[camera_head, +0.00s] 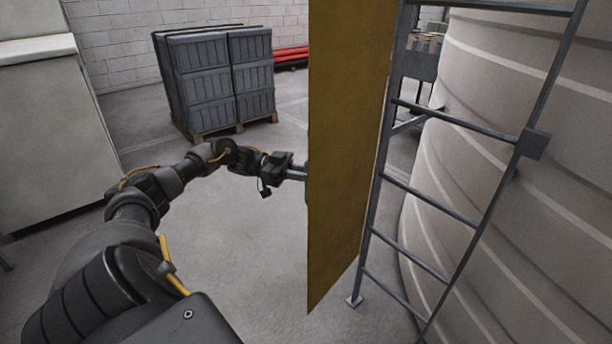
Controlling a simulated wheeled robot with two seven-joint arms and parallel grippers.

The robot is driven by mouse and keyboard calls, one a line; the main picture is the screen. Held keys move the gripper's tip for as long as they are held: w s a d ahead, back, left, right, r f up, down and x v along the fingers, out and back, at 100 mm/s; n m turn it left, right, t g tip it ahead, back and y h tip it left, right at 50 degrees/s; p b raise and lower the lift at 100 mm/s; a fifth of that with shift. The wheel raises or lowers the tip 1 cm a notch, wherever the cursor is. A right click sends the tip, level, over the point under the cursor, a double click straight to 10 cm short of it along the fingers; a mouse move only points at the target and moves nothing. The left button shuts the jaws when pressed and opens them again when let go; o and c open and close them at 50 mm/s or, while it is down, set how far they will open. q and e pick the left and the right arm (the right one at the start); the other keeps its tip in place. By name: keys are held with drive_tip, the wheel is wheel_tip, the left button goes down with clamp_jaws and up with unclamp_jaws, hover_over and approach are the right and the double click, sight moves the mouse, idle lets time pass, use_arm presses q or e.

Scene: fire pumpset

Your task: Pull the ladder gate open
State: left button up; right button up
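The ladder gate is a tall yellow-brown panel (345,150) standing upright in the middle of the view, along the left rail of the grey metal ladder (430,203). The ladder's rungs show uncovered to the right of the panel. My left gripper (300,173) is at the panel's left edge, around mid-height. Its fingertips meet or pass behind that edge, so their opening and any contact are hidden. My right gripper is not in view.
A large ribbed beige tank (540,220) stands right behind the ladder. Dark crates (220,80) sit on a wooden pallet at the back, with red pipes (291,56) beside them. A pale cabinet (50,130) is at left. The floor between is clear.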

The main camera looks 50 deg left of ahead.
use_arm(q)
drive_tip(key=shift+o, duration=0.8)
drive_tip(key=shift+w, duration=0.1)
drive_tip(key=shift+f, duration=0.1)
